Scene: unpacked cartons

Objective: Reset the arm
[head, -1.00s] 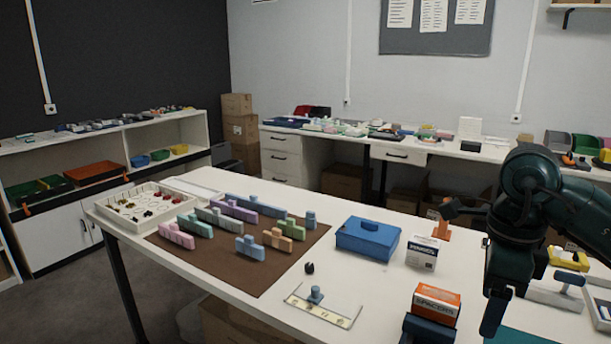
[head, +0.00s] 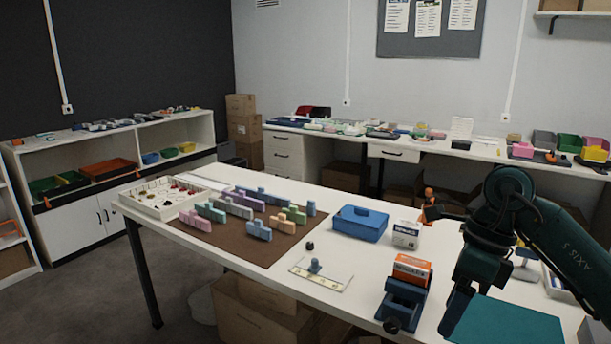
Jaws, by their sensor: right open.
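My right arm comes in from the right edge, dark green and black. Its gripper (head: 444,262) is open and empty above the right part of the white table (head: 345,190). One dark finger points left near an orange piece, and the other reaches down over the table; whether either touches anything is hard to tell. My left arm and gripper do not show.
Near the gripper are an orange-and-white carton (head: 412,268) on a blue stand (head: 403,303), a small white box (head: 406,235), a blue lidded box (head: 360,224) and a teal mat (head: 508,323). Pastel blocks stand on a brown mat (head: 222,238) beside a white tray (head: 164,211).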

